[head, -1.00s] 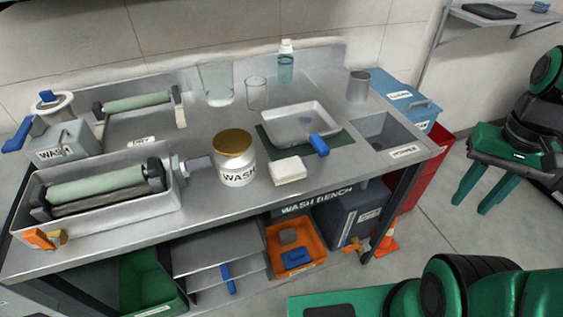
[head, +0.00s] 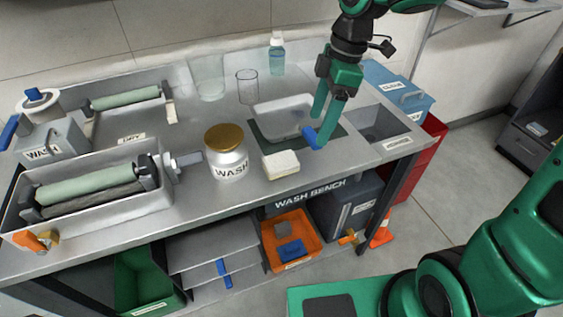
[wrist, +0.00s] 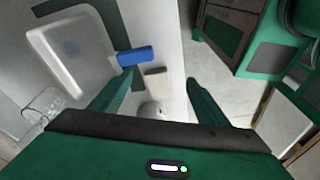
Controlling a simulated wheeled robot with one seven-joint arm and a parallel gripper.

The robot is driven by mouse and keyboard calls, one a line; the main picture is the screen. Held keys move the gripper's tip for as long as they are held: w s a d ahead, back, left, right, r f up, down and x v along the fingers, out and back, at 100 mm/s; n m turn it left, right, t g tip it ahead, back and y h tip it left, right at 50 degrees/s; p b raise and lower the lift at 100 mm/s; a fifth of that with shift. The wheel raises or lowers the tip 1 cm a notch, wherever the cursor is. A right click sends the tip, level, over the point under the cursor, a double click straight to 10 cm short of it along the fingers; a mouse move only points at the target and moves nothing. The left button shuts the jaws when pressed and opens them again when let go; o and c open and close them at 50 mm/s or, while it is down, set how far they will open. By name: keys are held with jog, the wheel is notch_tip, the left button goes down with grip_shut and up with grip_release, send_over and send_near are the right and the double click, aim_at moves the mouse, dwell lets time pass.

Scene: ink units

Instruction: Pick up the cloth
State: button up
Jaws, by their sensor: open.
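A cream folded block (head: 281,164), which may be the cloth, lies on the front of the steel wash bench (head: 330,166). In the wrist view a small beige piece (wrist: 157,82), likely the same block, shows between my fingertips and beyond them. My gripper (head: 319,128) is open and empty, above the front right of the white tray (head: 272,125) and right of the block. It also shows in the wrist view (wrist: 160,80). A blue piece (head: 311,138) at the tray's front corner is partly behind a finger. A blue piece (head: 291,250) lies in the orange bin below.
A WASH jar (head: 228,165) with a brown lid stands left of the block. Glass vessels (head: 247,88) and a bottle (head: 277,56) stand behind. A sink (head: 375,124) is at right. A roller trough (head: 90,200) fills the left front.

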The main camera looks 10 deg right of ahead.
jog(key=a+n, duration=0.4)
jog(key=a, duration=0.2)
send_over(280, 160)
jog(key=d, duration=0.2)
jog(key=shift+g+y, duration=0.3)
jog(key=f, duration=0.3)
jog(key=w+f, duration=0.1)
jog(key=f, duration=0.1)
jog(key=shift+a, duration=0.15)
jog(key=shift+d+x, duration=0.2)
jog(key=shift+x, duration=2.7)
jog(key=shift+s, duration=0.15)
jog(key=c, duration=1.2)
jog(key=shift+r, duration=0.1)
jog(key=shift+r, duration=0.6)
notch_tip(280, 160, up, 3)
jog(key=s+a+r, duration=0.1)
jog(key=s+r, duration=0.1)
jog(key=s, duration=0.1)
jog(key=s+a+r, duration=0.2)
jog(key=s, duration=0.2)
jog(key=s+a+r, duration=0.2)
jog(key=s, duration=0.1)
jog(key=shift+s+r, duration=0.3)
